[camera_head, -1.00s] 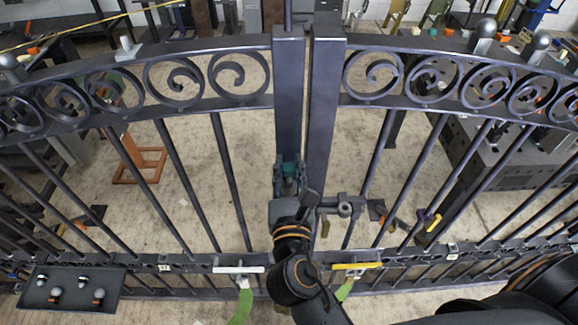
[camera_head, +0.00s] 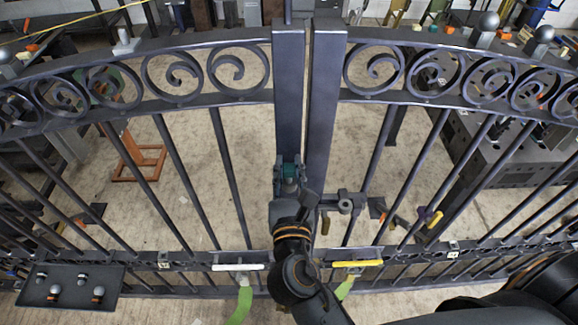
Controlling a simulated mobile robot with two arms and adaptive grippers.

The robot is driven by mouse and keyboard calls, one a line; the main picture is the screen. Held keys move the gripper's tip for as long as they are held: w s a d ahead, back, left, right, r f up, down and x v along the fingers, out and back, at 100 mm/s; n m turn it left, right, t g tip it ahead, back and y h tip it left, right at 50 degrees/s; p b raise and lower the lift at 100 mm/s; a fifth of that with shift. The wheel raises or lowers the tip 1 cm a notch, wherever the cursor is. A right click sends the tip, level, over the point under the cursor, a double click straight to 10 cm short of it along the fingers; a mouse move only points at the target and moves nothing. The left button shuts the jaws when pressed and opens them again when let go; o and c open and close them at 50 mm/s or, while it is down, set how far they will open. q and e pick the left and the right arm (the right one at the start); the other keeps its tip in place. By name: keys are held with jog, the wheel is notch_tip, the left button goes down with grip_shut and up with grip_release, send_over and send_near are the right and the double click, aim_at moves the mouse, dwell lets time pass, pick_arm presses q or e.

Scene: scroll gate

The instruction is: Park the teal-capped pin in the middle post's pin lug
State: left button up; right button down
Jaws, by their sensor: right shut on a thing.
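The teal-capped pin (camera_head: 289,172) is at the middle of the gate, in front of the left middle post (camera_head: 289,95). My right gripper (camera_head: 290,190) is shut on it, pointing away from me. The pin's shaft and the post's pin lug are hidden behind the gripper and cap, so I cannot tell whether the pin is in the lug. A dark latch piece with a round boss (camera_head: 344,206) sticks out from the right middle post (camera_head: 325,110), just right of my gripper. My left gripper is not in view.
The scrolled gate (camera_head: 180,105) spans the view. A dark tray (camera_head: 40,290) with several knobs is at lower left. A white handle (camera_head: 238,267) and a yellow handle (camera_head: 357,264) sit on the lower rail, either side of my arm.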

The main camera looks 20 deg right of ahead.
jog(key=shift+f+b, duration=0.35)
jog(key=shift+f, duration=0.3)
jog(key=c, duration=1.1)
grip_release()
jog(key=v, duration=1.2)
